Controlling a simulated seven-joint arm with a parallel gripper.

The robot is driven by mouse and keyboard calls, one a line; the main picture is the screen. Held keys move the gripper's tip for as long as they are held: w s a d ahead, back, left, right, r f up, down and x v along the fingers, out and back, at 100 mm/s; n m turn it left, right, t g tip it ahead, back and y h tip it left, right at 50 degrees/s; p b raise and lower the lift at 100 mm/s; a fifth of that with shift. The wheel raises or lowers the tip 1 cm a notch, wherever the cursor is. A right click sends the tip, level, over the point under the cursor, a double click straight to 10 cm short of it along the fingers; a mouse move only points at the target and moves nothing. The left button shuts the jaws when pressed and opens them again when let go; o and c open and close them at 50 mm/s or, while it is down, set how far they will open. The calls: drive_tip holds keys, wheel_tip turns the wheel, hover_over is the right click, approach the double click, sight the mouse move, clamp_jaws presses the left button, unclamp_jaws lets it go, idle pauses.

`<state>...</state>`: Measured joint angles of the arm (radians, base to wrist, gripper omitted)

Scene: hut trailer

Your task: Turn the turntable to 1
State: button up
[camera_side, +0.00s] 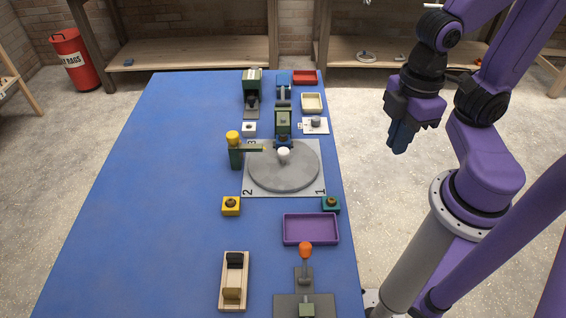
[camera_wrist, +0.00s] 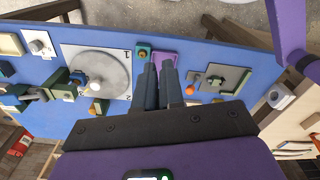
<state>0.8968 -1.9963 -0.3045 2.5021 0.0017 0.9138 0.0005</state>
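The turntable is a round grey disc (camera_side: 295,175) on a pale square plate with 1 at its front right corner, 2 at front left and 3 at back left in the side view. A white round knob (camera_side: 284,155) stands on the disc's far part, away from the 1. The wrist view shows the disc (camera_wrist: 112,72), its white knob (camera_wrist: 96,86) and the 1 and 2. My gripper (camera_side: 399,146) is high off the table's right edge, well apart from the turntable. Its fingers (camera_wrist: 159,64) point at the table, with a gap and nothing held between them.
A yellow-topped green post (camera_side: 235,158) with an arm stands left of the disc; a green and blue device (camera_side: 283,122) stands behind it. A purple tray (camera_side: 311,229), an orange-knobbed lever (camera_side: 305,252) and yellow (camera_side: 231,206) and green (camera_side: 331,204) button boxes are in front. The table's left is clear.

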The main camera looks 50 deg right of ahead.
drive_tip(key=o, duration=0.5)
drive_tip(key=shift+w+a, duration=0.15)
drive_tip(key=shift+w, duration=0.05)
drive_tip(key=shift+o, duration=0.2)
drive_tip(key=w+a+r+m+h, duration=0.1)
drive_tip(key=w+a, duration=0.2)
drive_tip(key=w, duration=0.3)
drive_tip(key=shift+a+r+g, duration=0.25)
drive_tip(key=shift+a+g, duration=0.05)
drive_tip(key=shift+a, duration=0.05)
drive_tip(key=m+g+h, duration=0.1)
drive_tip(key=m+g, duration=0.1)
drive_tip(key=m, duration=0.2)
hover_over(285, 151)
drive_tip(key=s+a, duration=0.2)
drive_tip(key=a, duration=0.4)
drive_tip(key=f, duration=0.2)
drive_tip(key=w+d+f+m+g, duration=0.2)
drive_tip(key=w+d+f, duration=0.1)
drive_tip(key=w, duration=0.5)
drive_tip(key=x, duration=1.1)
drive_tip(key=w+x, duration=0.1)
drive_tip(key=x, duration=0.5)
drive_tip(key=shift+s+d+f, duration=0.1)
drive_tip(key=shift+d+f, duration=0.1)
drive_tip(key=shift+f, duration=0.1)
clamp_jaws()
